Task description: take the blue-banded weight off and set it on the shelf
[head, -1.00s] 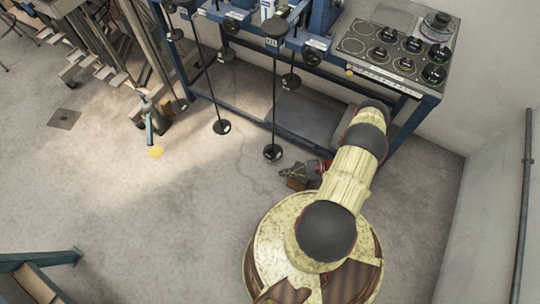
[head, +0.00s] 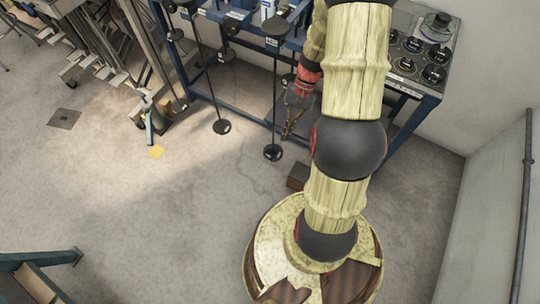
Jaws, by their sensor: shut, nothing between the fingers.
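My gripper (head: 288,132) is shut and empty, pointing down below the front edge of the blue frame, just right of the hanging rods. Black weights hang at the feet of the rods, one lower right (head: 272,153) and one further left (head: 222,127). Others hang further back, one of them small (head: 226,55). I cannot make out a blue band on any of them at this size. The shelf (head: 402,80) is the grey top at the upper right, with several round black weights (head: 433,74) on it. My arm covers its left part.
The blue steel frame (head: 413,122) carries the levers and the shelf. A brown block (head: 298,177) lies on the floor beside my base. A stair-like metal structure (head: 95,68) stands at upper left.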

